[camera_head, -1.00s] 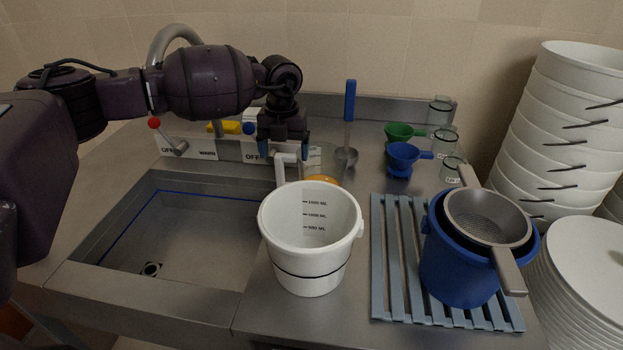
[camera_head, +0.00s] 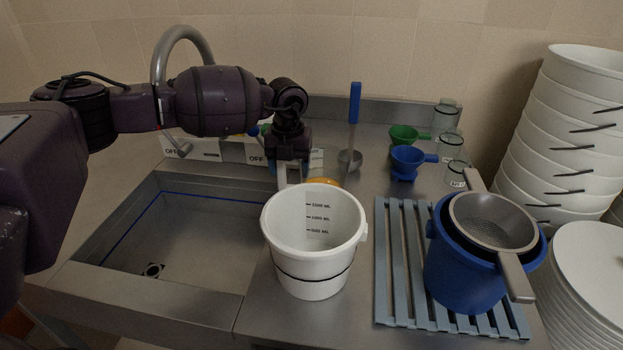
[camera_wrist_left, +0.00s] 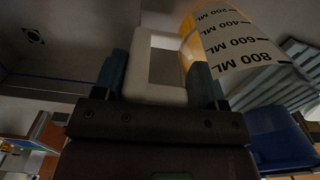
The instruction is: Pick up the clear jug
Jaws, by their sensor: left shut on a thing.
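The jug (camera_head: 320,181) stands behind the white bucket in the head view, mostly hidden; only an orange part and its pale handle show. In the left wrist view the jug (camera_wrist_left: 232,45) shows a band marked 200 to 800 ML, orange behind it, and a white squared handle (camera_wrist_left: 150,92). My left gripper (camera_head: 291,172) points down over the handle. In the left wrist view its blue fingers (camera_wrist_left: 160,85) sit on both sides of the handle, shut on it. I cannot tell if the jug touches the counter. My right gripper is out of view.
The white bucket (camera_head: 313,262) stands close in front of the jug. The sink (camera_head: 190,235) lies to the left. A ladle (camera_head: 352,125), blue funnel (camera_head: 407,160) and green funnel (camera_head: 405,137) stand behind right. A slatted rack (camera_head: 392,270) bears a blue bucket (camera_head: 462,275) with a strainer.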

